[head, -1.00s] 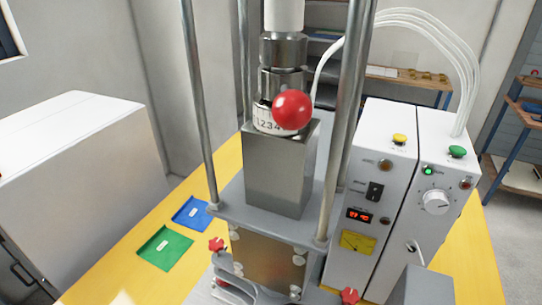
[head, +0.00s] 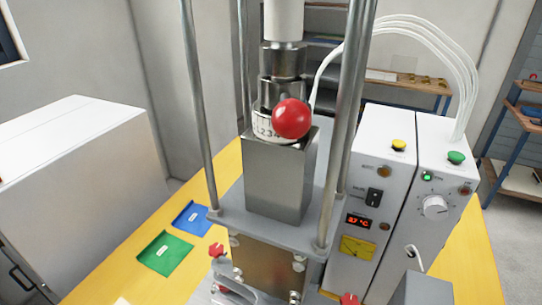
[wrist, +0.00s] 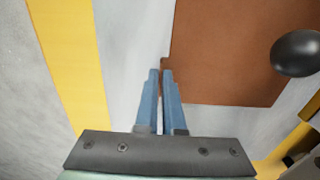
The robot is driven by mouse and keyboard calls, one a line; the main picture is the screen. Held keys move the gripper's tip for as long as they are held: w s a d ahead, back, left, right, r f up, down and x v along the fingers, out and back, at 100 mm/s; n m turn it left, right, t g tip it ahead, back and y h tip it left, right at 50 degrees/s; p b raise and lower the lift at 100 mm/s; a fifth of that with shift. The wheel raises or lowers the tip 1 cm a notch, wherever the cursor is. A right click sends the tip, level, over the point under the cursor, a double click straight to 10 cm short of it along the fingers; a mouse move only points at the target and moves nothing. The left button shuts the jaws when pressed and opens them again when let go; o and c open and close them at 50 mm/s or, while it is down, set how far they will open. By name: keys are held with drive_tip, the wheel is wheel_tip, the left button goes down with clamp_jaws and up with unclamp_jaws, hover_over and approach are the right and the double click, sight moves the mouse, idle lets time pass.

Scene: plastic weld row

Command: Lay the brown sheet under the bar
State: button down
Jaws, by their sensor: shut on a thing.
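In the wrist view the brown sheet (wrist: 225,50) lies flat over a pale grey surface, at upper right of my gripper (wrist: 160,72). My two blue fingers are close together, shut on the sheet at its left edge. The exact contact at the tips is small and hard to make out. In the head view a press stands in the middle. A brass-coloured bar-like piece (head: 266,272) sits under its grey plate (head: 270,232); I cannot tell for sure that it is the task's bar. My gripper and the sheet are not visible in the head view.
A dark round knob (wrist: 297,53) is close to the sheet's right side. Steel posts (head: 200,110) flank the press. White control boxes (head: 375,185) stand right of it. Green (head: 165,251) and blue (head: 191,217) sheets lie on the yellow table left of it.

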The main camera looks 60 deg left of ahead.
drive_tip(key=c, duration=0.9)
unclamp_jaws()
drive_tip(key=shift+c, duration=0.2)
drive_tip(key=shift+r, duration=0.1)
drive_tip(key=shift+r+p, duration=1.55)
drive_tip(key=shift+p, duration=0.25)
drive_tip(key=shift+s+d+r+p, duration=0.15)
drive_tip(key=shift+s+d+p, duration=0.2)
drive_tip(key=shift+s+p, duration=0.2)
drive_tip(key=shift+s+d+r+p, duration=0.15)
drive_tip(key=shift+s+d+p, duration=0.2)
drive_tip(key=shift+s+p, duration=0.15)
drive_tip(key=s+p, duration=0.1)
drive_tip(key=s+d+p, duration=0.1)
drive_tip(key=s+d, duration=0.1)
drive_tip(key=s, duration=0.1)
drive_tip(key=shift+s+d+r+p, duration=0.1)
drive_tip(key=shift+d+r+p, duration=0.15)
drive_tip(key=shift+r+p, duration=0.15)
drive_tip(key=shift+s+d+f, duration=0.1)
drive_tip(key=shift+s+d, duration=0.05)
drive_tip(key=shift+s, duration=0.1)
